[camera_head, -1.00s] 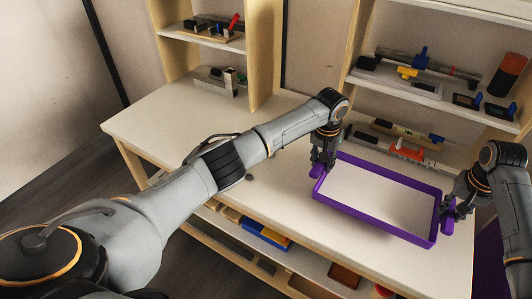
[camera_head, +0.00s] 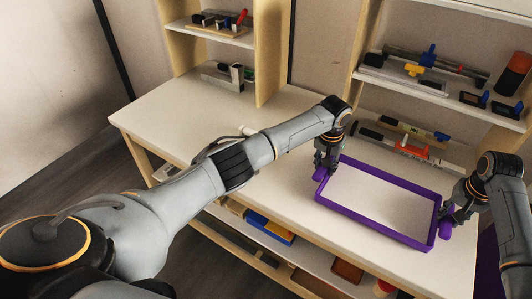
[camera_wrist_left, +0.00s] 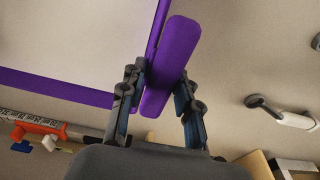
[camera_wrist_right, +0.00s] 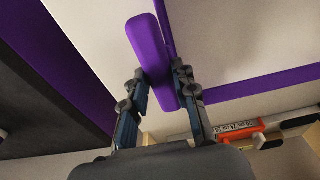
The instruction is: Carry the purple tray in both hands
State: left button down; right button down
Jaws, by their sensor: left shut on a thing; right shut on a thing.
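The purple tray (camera_head: 375,213) is rectangular with a raised rim and a pale inside, and it looks empty. It is at or just above the white tabletop; I cannot tell whether it touches. My left gripper (camera_head: 322,170) is shut on the handle at the tray's left end, and that purple handle (camera_wrist_left: 171,62) shows between its fingers in the left wrist view. My right gripper (camera_head: 447,212) is shut on the handle at the right end, and that handle (camera_wrist_right: 150,60) shows between its fingers in the right wrist view.
The white table (camera_head: 190,105) has clear room to the left. Behind the tray lie tools, among them an orange one (camera_head: 413,146). Shelves (camera_head: 440,95) with tools stand at the back right, and another shelf unit (camera_head: 215,35) at the back left. Bins (camera_head: 270,229) sit below the tabletop.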

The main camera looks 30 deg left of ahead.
pick_arm(q)
jog(key=shift+a+f, duration=0.1)
jog(key=shift+f, duration=0.25)
pick_arm(e)
jog(key=shift+f, duration=0.35)
pick_arm(q)
jog(key=c, duration=1)
grip_release()
pick_arm(e)
jog(key=c, duration=1.1)
grip_release()
jog(key=shift+r, duration=0.1)
pick_arm(q)
jog(key=shift+o, duration=0.2)
jog(key=shift+r, duration=0.1)
pick_arm(e)
jog(key=shift+o, duration=0.2)
pick_arm(q)
jog(key=shift+r, duration=0.55)
pick_arm(e)
jog(key=shift+r, duration=0.1)
pick_arm(q)
notch_tip(320, 180, up, 11)
jog(key=s, duration=0.1)
jog(key=shift+s+f, duration=0.15)
pick_arm(e)
notch_tip(320, 180, up, 12)
jog(key=s, duration=0.1)
jog(key=shift+s, duration=0.2)
